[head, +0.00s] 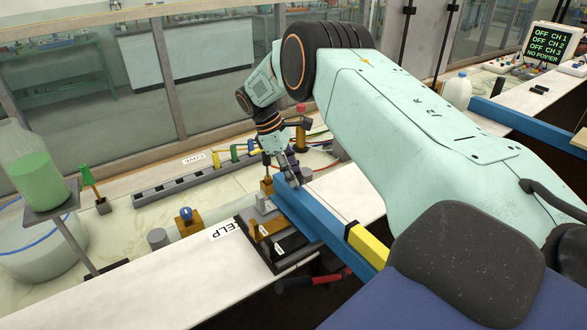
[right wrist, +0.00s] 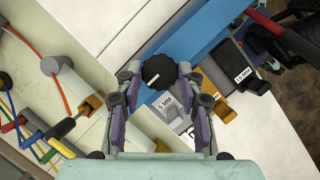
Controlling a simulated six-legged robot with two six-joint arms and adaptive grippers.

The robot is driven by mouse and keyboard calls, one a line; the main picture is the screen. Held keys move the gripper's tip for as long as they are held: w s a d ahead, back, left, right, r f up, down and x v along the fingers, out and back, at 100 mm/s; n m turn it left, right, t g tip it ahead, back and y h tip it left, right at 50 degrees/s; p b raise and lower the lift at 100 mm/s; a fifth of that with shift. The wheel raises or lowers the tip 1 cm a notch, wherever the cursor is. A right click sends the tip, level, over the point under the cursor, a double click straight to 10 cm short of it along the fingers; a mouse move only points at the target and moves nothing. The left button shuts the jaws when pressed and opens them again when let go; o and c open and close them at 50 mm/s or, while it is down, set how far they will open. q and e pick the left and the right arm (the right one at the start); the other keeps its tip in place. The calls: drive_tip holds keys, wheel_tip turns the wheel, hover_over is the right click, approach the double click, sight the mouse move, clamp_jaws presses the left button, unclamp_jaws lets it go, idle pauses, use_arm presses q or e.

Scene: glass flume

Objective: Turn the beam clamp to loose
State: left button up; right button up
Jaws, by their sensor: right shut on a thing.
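The blue beam (head: 318,218) runs diagonally across the bench edge, with a yellow band near its near end. In the right wrist view a black round knob (right wrist: 158,72) with a short white mark sits at the side of the blue beam (right wrist: 196,32); I take it as the beam clamp. My right gripper (head: 285,172) is at the beam's far end in the head view. In the right wrist view its fingers (right wrist: 159,84) are closed on both sides of the knob. The knob is hidden by the gripper in the head view. My left gripper is not in view.
A tray of gauge blocks (head: 268,252) lies left of the beam; a grey block (right wrist: 172,113) marked 5 MM is near the fingers. A red-topped post (head: 300,125) stands behind the gripper. A bottle of green liquid (head: 30,165) stands at far left.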

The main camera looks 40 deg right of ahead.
drive_tip(key=shift+a+f, duration=0.1)
idle(0.3)
drive_tip(key=o, duration=1.2)
drive_tip(key=shift+w, duration=0.15)
drive_tip(key=shift+r, duration=0.2)
drive_tip(key=v, duration=1.1)
drive_tip(key=shift+a+r, duration=0.15)
drive_tip(key=shift+r, duration=0.15)
drive_tip(key=shift+w, duration=0.1)
